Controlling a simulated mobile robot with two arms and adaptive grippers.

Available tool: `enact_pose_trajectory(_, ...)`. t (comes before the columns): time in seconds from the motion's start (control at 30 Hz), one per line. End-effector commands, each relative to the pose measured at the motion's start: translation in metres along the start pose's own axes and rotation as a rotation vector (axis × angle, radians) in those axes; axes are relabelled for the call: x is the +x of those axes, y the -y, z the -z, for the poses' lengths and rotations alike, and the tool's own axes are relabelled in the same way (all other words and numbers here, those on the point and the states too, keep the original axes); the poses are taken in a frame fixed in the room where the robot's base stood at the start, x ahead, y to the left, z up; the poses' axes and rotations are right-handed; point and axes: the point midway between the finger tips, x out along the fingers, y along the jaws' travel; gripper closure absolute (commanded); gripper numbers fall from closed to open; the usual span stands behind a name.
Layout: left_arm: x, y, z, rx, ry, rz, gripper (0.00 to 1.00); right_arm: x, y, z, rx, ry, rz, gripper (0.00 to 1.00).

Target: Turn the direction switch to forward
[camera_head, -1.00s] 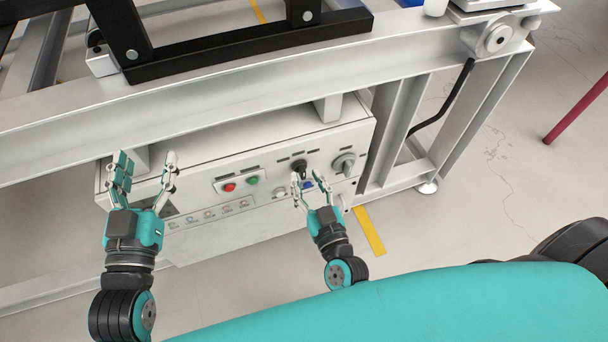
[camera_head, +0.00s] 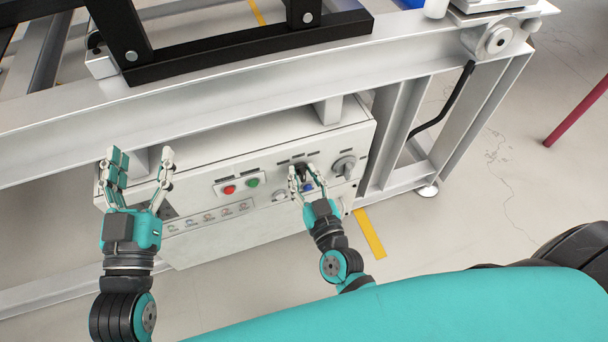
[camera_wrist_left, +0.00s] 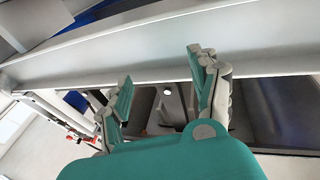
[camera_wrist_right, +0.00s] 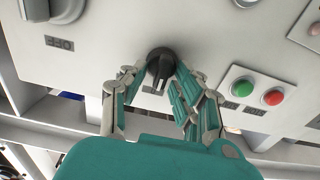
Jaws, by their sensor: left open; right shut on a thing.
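The direction switch is a black rotary knob (camera_wrist_right: 160,65) on the white control box (camera_head: 190,192). In the head view the knob (camera_head: 301,168) sits between the fingertips of my right gripper (camera_head: 301,177). The right wrist view shows the right gripper (camera_wrist_right: 155,88) with its fingers closed in on both sides of the knob. A pale pointer mark shows on the knob; I cannot read its labels. My left gripper (camera_head: 140,165) is open and empty, in front of the left part of the box. It also shows in the left wrist view (camera_wrist_left: 160,85).
A red button (camera_head: 229,190) and a green button (camera_head: 252,183) are left of the knob. A large grey rotary switch (camera_head: 344,165) is to its right. A metal beam (camera_head: 250,95) runs above the box. The floor to the right is mostly clear.

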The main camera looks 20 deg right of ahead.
Motion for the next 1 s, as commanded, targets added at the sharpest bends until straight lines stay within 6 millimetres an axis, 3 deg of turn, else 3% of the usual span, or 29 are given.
enact_pose_trajectory(0.17, -0.003, 0.003, -0.017, 0.002, 0.108, 0.005, 0.38, 0.000, -0.001, 0.001, 0.049, 0.002, 0.001, 1.00)
enact_pose_trajectory(0.37, -0.016, 0.008, -0.053, 0.006, 0.336, 0.019, 0.38, 0.000, -0.002, 0.003, 0.174, 0.001, 0.002, 1.00)
enact_pose_trajectory(0.7, -0.067, 0.019, -0.112, 0.008, 0.755, 0.045, 0.38, 0.000, -0.004, 0.001, 0.464, 0.001, 0.002, 1.00)
enact_pose_trajectory(1.0, -0.101, 0.023, -0.133, 0.005, 0.951, 0.058, 0.38, 0.000, -0.005, -0.001, 0.671, -0.001, 0.001, 1.00)
